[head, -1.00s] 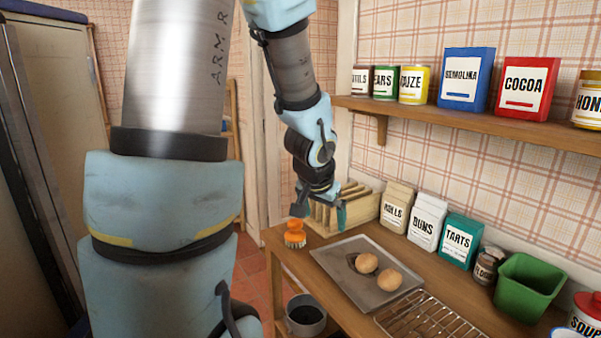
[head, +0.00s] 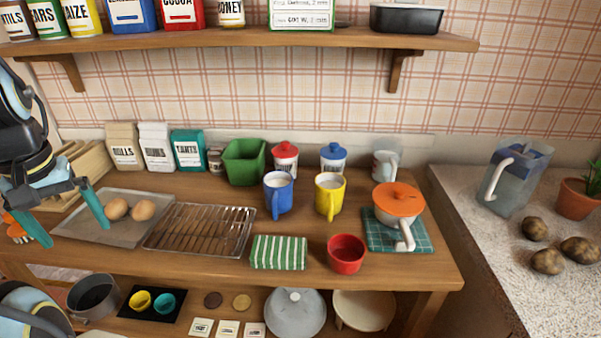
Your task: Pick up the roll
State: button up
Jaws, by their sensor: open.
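Two round brown rolls (head: 130,209) lie side by side on a grey metal baking tray (head: 110,235) at the left of the wooden table. My gripper (head: 75,235) is open and empty, with its teal fingers spread and pointing down. In the picture it overlaps the tray's left part, left of the rolls, and appears to be above it. Its height over the tray is hard to judge. Part of the tray is hidden behind the fingers.
A wire rack (head: 199,228) lies right of the tray. Paper bags (head: 156,146) and a green bin (head: 244,162) stand behind. An orange brush (head: 15,229) is near the left finger. Mugs, a striped block (head: 279,252) and a red cup (head: 346,253) stand further right.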

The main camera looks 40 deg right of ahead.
aim_at(116, 208)
jog(key=z, duration=0.95)
jog(key=k+u, duration=0.15)
jog(key=u, duration=0.2)
jog(key=k+j+u, duration=0.1)
jog(key=u, duration=0.25)
jog(key=k+j+u, duration=0.1)
jog(key=u, duration=0.25)
jog(key=j, duration=0.1)
